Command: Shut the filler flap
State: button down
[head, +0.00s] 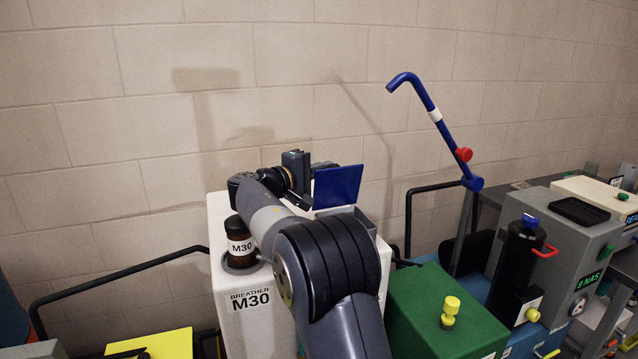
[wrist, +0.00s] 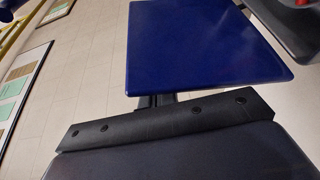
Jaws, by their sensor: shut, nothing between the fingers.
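The filler flap, a flat dark blue plate (head: 338,186), stands raised on top of the white M30 box (head: 252,312). In the wrist view the blue plate (wrist: 205,45) fills the upper middle, tilted. My gripper (head: 318,168) is beside and partly behind the flap's upper left edge in the head view. Its dark fingers (wrist: 157,100) show just below the plate's near edge in the wrist view. They are shut and empty. Whether they touch the flap cannot be told. The flap's hinge and the opening beneath are hidden by my arm and the plate.
A tall blue handle (head: 437,118) rises to the right. A green box (head: 440,312) and grey box (head: 570,245) stand right. The block wall (head: 250,80) is close behind.

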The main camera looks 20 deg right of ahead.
aim_at(339, 177)
jog(key=shift+s+f+b, duration=0.25)
jog(key=shift+s+b, duration=0.7)
jog(key=shift+b, duration=0.15)
jog(key=s+b, duration=0.1)
jog(key=b, duration=0.1)
jog(key=s+m+b, duration=0.1)
jog(key=s+b, duration=0.1)
jog(key=b, duration=0.1)
jog(key=shift+s+f+m+b, duration=0.15)
jog(key=shift+f+m+b, duration=0.15)
jog(key=s+b, duration=0.1)
jog(key=b, duration=0.1)
jog(key=s+f+b, duration=0.1)
jog(key=b, duration=0.1)
jog(key=shift+h, duration=0.3)
jog(key=s+m+b, duration=0.1)
jog(key=b, duration=0.2)
jog(key=f+m+h+b, duration=0.1)
jog(key=m+b, duration=0.1)
jog(key=s+m+b, duration=0.1)
jog(key=b, duration=0.2)
jog(key=shift+s+f+m+h+b, duration=0.35)
jog(key=shift+m+h, duration=0.05)
